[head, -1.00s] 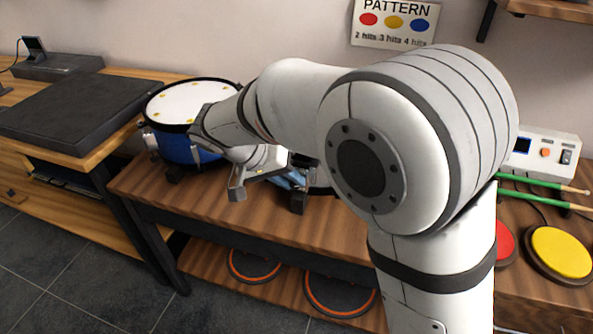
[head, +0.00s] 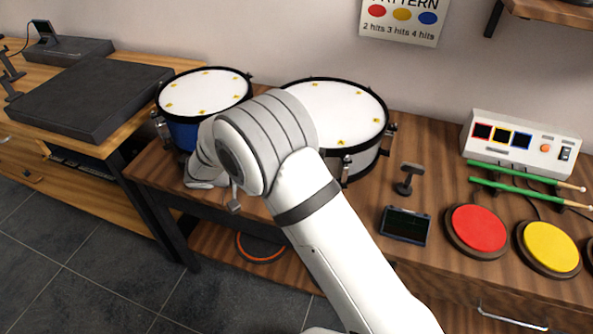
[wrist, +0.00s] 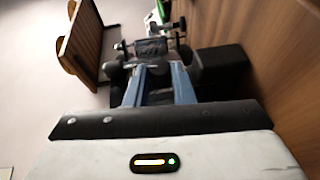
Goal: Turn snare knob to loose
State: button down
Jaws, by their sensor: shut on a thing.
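My gripper (wrist: 158,72) shows in the wrist view, its two blue-grey fingers closing at their tips on a small dark part, which I take as the snare knob (wrist: 152,48). Its shape and setting are hard to tell. In the head view my arm hides the fingertips and the knob. A blue drum (head: 205,92) with a white head stands behind and left of my arm. A larger grey-sided drum (head: 335,110) stands to the right, its front left part behind my arm. Which drum bears the knob cannot be told.
To the right are a small dark post (head: 408,180), a dark tablet (head: 405,226), a red pad (head: 476,230), a yellow pad (head: 549,247), green sticks (head: 515,188) and a white box (head: 520,145). A dark block (wrist: 222,70) sits right of my fingers in the wrist view.

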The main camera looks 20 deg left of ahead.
jog(key=shift+f+n+h, duration=0.25)
jog(key=shift+n+h, duration=0.05)
jog(key=shift+h, duration=0.3)
jog(key=c, duration=1.2)
grip_release()
jog(key=shift+c, duration=0.2)
